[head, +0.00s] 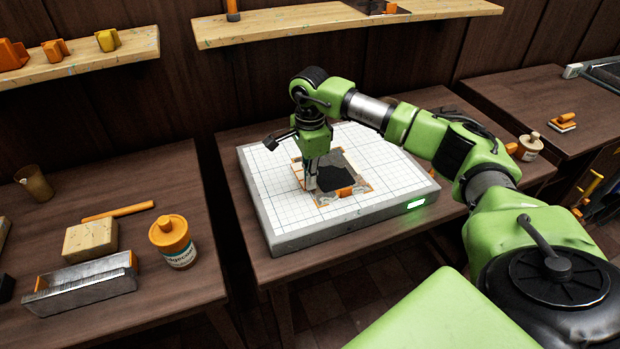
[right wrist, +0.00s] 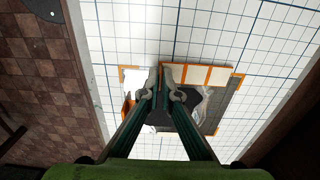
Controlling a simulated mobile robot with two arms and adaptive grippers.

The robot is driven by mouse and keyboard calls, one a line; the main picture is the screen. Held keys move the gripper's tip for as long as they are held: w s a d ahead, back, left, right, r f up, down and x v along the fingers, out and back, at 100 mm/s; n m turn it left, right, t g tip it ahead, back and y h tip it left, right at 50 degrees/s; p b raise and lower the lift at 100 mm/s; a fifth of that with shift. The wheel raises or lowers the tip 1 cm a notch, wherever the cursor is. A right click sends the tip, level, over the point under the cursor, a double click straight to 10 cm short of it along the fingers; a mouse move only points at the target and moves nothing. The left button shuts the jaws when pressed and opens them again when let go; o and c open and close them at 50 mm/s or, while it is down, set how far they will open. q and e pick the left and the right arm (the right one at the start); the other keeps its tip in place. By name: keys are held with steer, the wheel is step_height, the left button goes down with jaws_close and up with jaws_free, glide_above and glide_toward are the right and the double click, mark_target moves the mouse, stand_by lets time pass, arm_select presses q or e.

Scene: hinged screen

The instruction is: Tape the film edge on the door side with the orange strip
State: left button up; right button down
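A dark screen (head: 338,172) with orange-edged sides lies on a white gridded board (head: 400,172). Clear, crinkled film (head: 326,201) shows at its near edge, beside a small orange piece (head: 345,191). My right gripper (head: 311,186) points down over the screen's left part. In the right wrist view its fingertips (right wrist: 162,93) are close together, beside pale orange-edged panels (right wrist: 196,74). Whether anything thin is between them is hidden. An orange piece (right wrist: 127,109) also shows left of the fingers there. Which piece is the strip is unclear. My left gripper is out of view.
The left table holds a lidded jar (head: 173,242), a block (head: 90,240), a metal tray (head: 82,285), an orange stick (head: 119,211) and a cup (head: 34,183). Shelves (head: 300,21) run behind. The board's left and right areas are clear.

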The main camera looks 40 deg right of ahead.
steer(key=shift+f, duration=0.1)
stand_by(0.5)
steer(key=c, duration=2.2)
jaws_free()
steer(key=shift+o, duration=0.3)
steer(key=shift+r+p, duration=2.1)
steer(key=shift+r, duration=1.45)
steer(key=shift+f, duration=0.1)
